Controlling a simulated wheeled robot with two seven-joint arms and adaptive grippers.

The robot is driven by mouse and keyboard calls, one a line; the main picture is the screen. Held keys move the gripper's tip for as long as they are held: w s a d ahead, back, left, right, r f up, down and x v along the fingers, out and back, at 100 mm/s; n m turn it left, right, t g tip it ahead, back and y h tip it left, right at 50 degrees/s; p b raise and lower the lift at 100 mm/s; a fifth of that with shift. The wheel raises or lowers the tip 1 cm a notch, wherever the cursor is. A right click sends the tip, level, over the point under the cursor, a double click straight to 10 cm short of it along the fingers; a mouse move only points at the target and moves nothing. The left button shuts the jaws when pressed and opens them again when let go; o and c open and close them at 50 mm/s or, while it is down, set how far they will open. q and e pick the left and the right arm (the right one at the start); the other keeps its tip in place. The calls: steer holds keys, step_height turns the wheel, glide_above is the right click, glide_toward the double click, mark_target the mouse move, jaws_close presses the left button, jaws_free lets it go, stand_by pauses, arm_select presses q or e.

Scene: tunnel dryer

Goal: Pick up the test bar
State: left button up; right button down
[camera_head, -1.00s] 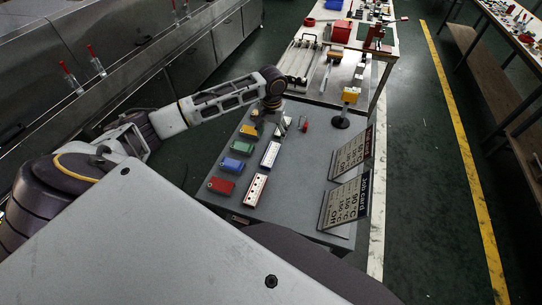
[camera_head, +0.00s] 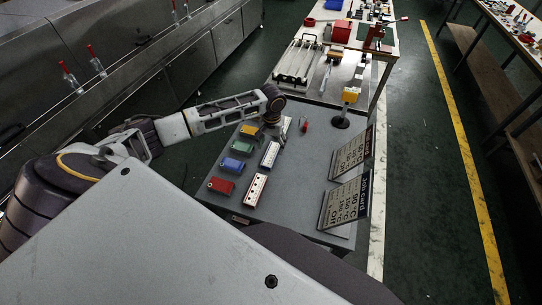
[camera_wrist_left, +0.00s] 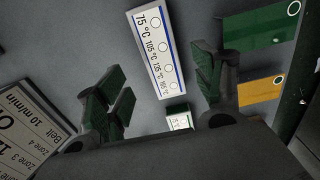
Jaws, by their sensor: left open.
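I cannot tell for sure which piece is the test bar. A white bar (camera_head: 270,154) with a blue edge lies on the grey tabletop (camera_head: 290,195). In the left wrist view a white bar (camera_wrist_left: 155,52) with a blue edge, temperature figures and round marks lies between the fingers' lines, beyond their tips. A smaller white piece with a green edge (camera_wrist_left: 180,118) shows below it, partly hidden. My left gripper (camera_wrist_left: 160,85) is open and empty above the tabletop. It also shows in the head view (camera_head: 279,130), at the far end of the bar, partly hidden by the arm. My right gripper is not in view.
A white bar with red marks (camera_head: 256,190) lies nearer. A small red item (camera_head: 305,125) and two job cards (camera_head: 346,203) are to the right.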

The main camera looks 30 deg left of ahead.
mark_target(271, 153)
arm_select(q)
steer(key=shift+s+f, duration=0.1)
steer(key=shift+f, duration=0.55)
step_height(271, 153, down, 3)
steer(key=shift+s+f, duration=0.1)
steer(key=shift+f, duration=0.25)
steer(key=c, duration=1.2)
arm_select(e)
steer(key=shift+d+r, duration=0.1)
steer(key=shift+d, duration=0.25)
arm_select(q)
steer(key=shift+o, duration=0.2)
step_height(271, 153, up, 9)
steer(key=shift+f, duration=0.1)
steer(key=shift+r, duration=0.65)
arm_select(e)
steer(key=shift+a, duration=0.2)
